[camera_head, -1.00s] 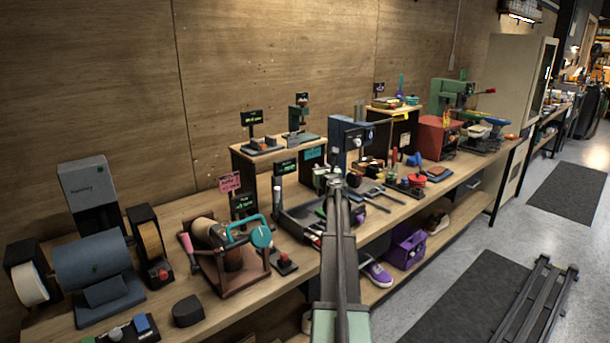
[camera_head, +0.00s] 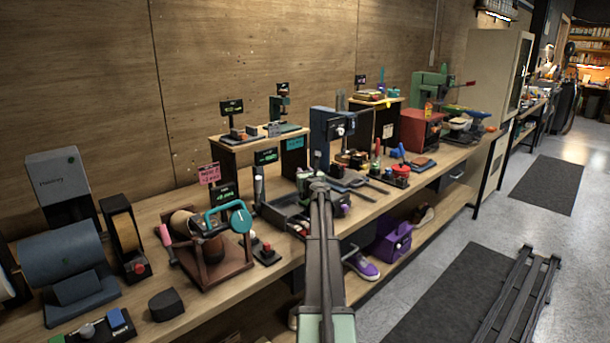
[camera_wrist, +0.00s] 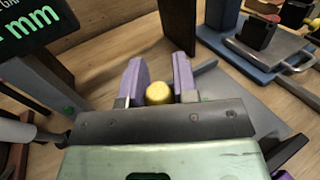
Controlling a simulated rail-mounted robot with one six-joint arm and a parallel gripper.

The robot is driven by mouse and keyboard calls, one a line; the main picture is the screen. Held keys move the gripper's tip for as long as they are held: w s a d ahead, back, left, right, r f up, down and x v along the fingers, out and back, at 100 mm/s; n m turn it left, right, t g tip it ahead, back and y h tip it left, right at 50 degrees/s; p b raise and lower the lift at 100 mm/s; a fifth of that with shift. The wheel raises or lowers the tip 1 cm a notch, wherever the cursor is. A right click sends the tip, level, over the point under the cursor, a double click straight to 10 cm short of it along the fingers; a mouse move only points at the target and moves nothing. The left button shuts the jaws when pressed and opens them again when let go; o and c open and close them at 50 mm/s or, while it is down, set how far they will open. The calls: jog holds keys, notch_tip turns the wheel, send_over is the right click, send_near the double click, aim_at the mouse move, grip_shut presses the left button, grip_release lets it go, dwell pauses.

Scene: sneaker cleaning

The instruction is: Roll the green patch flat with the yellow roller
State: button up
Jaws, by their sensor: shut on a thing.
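In the wrist view my gripper (camera_wrist: 160,78) has two purple fingers, shut on a yellow rounded piece, which I take to be the yellow roller (camera_wrist: 158,93). Only its end shows between the fingers; the rest is hidden. A grey plate-like surface lies below and to the right of the fingers. In the head view my arm reaches over the middle of the bench and hides most of what is under its end. I cannot make out the green patch in either view.
The wooden bench (camera_head: 150,327) is crowded. A brown stand with a teal-handled clamp (camera_head: 228,218) is left of my arm. A blue press (camera_head: 332,132) stands behind it. A black sign with green text (camera_wrist: 35,25) is close at the wrist view's upper left. Purple shoes (camera_head: 362,266) lie below.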

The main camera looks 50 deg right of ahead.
jog(key=shift+f+b, duration=1.05)
jog(key=shift+s+d+r, duration=0.1)
jog(key=shift+d, duration=0.65)
jog(key=shift+s+d+r, duration=0.1)
jog(key=shift+d, duration=0.65)
jog(key=shift+s+d, duration=0.25)
jog(key=shift+d, duration=0.9)
jog(key=shift+s+d, duration=0.2)
jog(key=shift+d, duration=0.95)
jog(key=shift+f, duration=0.1)
